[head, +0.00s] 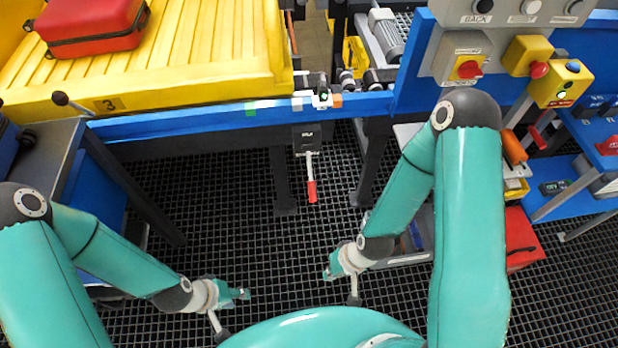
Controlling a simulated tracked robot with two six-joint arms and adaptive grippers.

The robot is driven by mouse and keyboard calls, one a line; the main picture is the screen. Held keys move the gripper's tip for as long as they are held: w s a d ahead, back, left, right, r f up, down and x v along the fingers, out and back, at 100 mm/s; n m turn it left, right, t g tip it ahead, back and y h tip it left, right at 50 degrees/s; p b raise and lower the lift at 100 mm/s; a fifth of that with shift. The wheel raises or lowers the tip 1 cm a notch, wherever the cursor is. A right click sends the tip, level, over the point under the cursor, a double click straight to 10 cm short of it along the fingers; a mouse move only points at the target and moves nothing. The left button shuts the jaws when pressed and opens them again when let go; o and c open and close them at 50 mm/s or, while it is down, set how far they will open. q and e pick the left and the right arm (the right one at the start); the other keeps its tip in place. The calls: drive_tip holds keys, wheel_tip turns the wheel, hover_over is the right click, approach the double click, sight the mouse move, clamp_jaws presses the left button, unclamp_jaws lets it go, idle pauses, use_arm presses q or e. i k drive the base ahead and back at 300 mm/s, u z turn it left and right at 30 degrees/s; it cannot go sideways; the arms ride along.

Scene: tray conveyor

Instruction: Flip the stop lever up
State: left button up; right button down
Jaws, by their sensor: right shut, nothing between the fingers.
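The stop lever (311,180) hangs from a dark box below the blue conveyor rail, near the middle of the head view. It has a pale rod and a red grip, and it points down. My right gripper (332,270) is below the lever in the picture, apart from it, shut and empty. My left gripper (243,293) is lower and to the left, over the floor grating and away from the lever. Its fingers are too small to tell whether they are open.
A yellow tray (200,60) carrying a red case (92,25) lies on the conveyor. A blue rail (200,122) runs along its front. A control panel with a red rotary switch (469,69) is at the upper right. A red box (522,240) stands right. Open grating surrounds the lever.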

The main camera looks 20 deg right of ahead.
sight(312, 193)
drive_tip(key=z, duration=1.05)
drive_tip(key=k, duration=1.5)
drive_tip(key=u, duration=0.75)
drive_tip(key=i, duration=1)
